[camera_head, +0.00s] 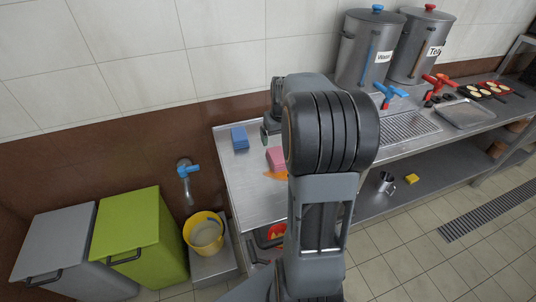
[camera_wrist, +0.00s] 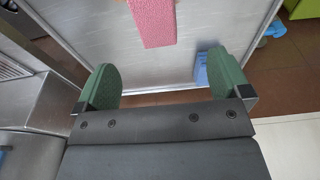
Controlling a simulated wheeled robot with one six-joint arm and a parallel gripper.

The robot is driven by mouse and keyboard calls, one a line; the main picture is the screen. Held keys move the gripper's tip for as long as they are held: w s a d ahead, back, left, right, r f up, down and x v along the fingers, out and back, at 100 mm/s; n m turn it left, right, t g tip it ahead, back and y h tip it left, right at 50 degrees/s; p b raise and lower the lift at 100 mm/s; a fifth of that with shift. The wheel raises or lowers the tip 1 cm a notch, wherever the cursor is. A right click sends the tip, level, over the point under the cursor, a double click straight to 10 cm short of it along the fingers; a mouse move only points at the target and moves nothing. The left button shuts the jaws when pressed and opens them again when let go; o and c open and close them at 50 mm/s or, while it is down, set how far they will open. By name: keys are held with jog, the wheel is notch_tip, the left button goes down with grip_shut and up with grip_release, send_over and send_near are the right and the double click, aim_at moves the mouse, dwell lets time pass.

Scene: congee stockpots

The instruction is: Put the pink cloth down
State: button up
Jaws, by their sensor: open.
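The pink cloth (camera_head: 276,158) lies on the steel counter (camera_head: 245,185), partly hidden behind my arm in the head view. In the wrist view the pink cloth (camera_wrist: 153,22) shows at the top edge, cut off by the frame, beyond my fingertips and apart from them. My gripper (camera_wrist: 165,80) is open, with nothing between its two green pads. In the head view my gripper (camera_head: 268,135) is mostly hidden by my arm, above the counter.
A blue block (camera_head: 240,138) lies left of the cloth and an orange item (camera_head: 274,175) in front of it. Two steel stockpots (camera_head: 365,55) stand at the back right. A yellow bucket (camera_head: 205,235) and a green bin (camera_head: 140,235) stand left of the counter.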

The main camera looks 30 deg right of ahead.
jog(key=s+a+r+n+t, duration=0.1)
jog(key=s+a, duration=0.6)
jog(key=a, duration=0.3)
jog(key=s+a+r+n+t, duration=0.1)
jog(key=s+a+n, duration=0.1)
jog(key=s+a, duration=0.4)
jog(key=a, duration=0.5)
jog(key=shift+s+r, duration=0.3)
jog(key=shift+s, duration=0.1)
jog(key=shift+a, duration=0.1)
